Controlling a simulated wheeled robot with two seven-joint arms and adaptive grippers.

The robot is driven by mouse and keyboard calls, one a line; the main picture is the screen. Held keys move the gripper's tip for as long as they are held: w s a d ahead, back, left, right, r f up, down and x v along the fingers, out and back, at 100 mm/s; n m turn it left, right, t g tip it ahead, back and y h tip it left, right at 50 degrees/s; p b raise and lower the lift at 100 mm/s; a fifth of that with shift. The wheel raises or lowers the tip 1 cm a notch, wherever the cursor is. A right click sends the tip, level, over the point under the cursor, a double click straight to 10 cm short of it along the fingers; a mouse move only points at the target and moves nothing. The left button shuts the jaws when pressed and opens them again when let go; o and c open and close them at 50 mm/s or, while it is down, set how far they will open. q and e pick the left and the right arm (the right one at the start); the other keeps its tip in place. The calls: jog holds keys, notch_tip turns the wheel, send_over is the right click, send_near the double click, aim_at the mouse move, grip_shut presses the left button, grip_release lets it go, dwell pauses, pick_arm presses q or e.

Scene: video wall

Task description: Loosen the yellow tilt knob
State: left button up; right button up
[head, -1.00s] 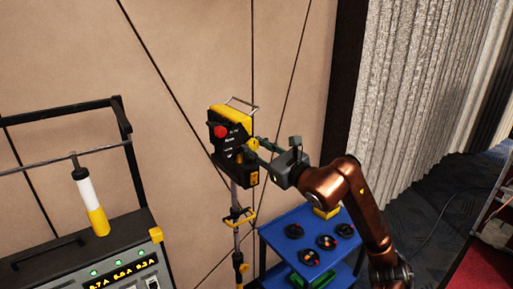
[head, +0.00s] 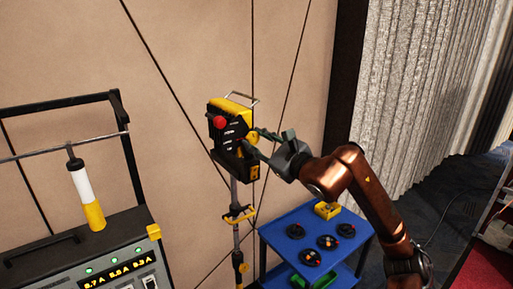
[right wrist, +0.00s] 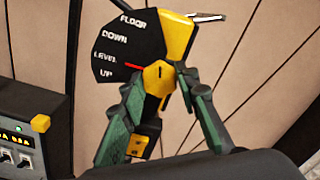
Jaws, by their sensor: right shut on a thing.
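The yellow tilt knob (right wrist: 158,82) sits at the hub of a black dial plate (right wrist: 118,52) marked FLOOR, DOWN, LEVEL and UP. A red pointer (right wrist: 134,67) beside the knob points at LEVEL. My right gripper (right wrist: 158,84) is shut on the knob, one green-padded finger on each side. In the head view my right gripper (head: 257,141) reaches in from the right to the yellow and black head unit (head: 232,128) on its stand. Much of the knob (head: 254,135) is hidden there by the fingers. My left gripper is not in view.
A blue cart (head: 290,228) with several black discs stands right of the stand pole (head: 234,195). A grey console (head: 105,260) with a rail and a white-yellow lamp is at left. The panelled wall (head: 180,70) is close behind the unit.

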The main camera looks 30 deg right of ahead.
jog(key=shift+f+n+b, duration=0.1)
jog(key=shift+n+b, duration=0.55)
jog(key=shift+n, duration=0.25)
jog(key=n+b, duration=0.1)
jog(key=n, duration=0.1)
jog(key=shift+n, duration=0.4)
jog(key=n+b, duration=0.1)
jog(key=n, duration=0.3)
jog(key=shift+n, duration=0.3)
jog(key=n, duration=0.4)
jog(key=shift+n, duration=0.3)
jog(key=n+p, duration=0.1)
jog(key=n, duration=0.3)
jog(key=shift+n, duration=1.2)
jog(key=o, duration=1.2)
jog(key=shift+c, duration=0.2)
